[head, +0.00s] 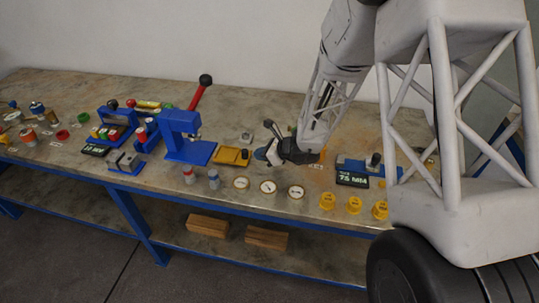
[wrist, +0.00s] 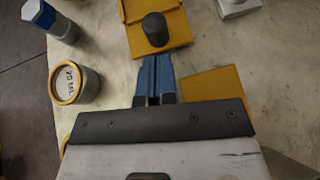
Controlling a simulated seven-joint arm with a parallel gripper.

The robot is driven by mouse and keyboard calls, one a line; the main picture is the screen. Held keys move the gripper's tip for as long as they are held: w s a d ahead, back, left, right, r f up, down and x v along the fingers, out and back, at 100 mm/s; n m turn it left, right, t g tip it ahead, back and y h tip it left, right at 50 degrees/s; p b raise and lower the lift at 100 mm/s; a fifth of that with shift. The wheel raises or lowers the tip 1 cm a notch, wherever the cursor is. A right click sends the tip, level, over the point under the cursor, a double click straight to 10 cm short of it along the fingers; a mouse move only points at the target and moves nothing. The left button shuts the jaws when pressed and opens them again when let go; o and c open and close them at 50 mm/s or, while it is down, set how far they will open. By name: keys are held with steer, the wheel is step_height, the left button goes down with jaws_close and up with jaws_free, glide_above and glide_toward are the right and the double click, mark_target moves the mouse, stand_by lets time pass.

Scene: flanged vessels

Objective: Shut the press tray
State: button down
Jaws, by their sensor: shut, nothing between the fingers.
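The press (head: 186,140) is a blue frame with a red lever ending in a black ball, standing at the middle of the bench. The yellow press tray (head: 230,156) sticks out to the right of the press's blue base. In the wrist view the tray (wrist: 176,32) is at the top, with its dark upright knob (wrist: 155,29). My gripper (head: 262,154) is low over the bench, just right of the tray. In the wrist view its blue fingers (wrist: 156,62) are together and empty, with the tips close to the knob. I cannot tell whether they touch it.
A white gold-rimmed jar (wrist: 75,83) and a blue-and-white bottle (wrist: 50,20) stand left of my fingers in the wrist view. A yellow plate (wrist: 214,97) lies right of them. Yellow weights (head: 354,204) and a display stand (head: 352,178) are farther right on the bench.

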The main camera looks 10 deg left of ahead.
steer(key=shift+w+a, duration=0.15)
steer(key=shift+a, duration=0.9)
steer(key=shift+a, duration=0.1)
